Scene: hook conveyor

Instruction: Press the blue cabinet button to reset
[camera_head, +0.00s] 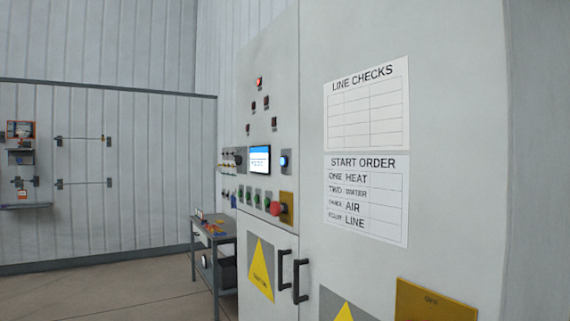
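The blue cabinet button (284,161) is a small round lit blue button on a dark square mount. It sits on the cabinet's grey front panel (270,60), just right of a small lit screen (260,159). Neither of my grippers is in view, and nothing touches or covers the button.
One red lamp (258,83) glows above. A workbench (213,240) stands beyond the cabinet. Open floor (120,290) lies at left.

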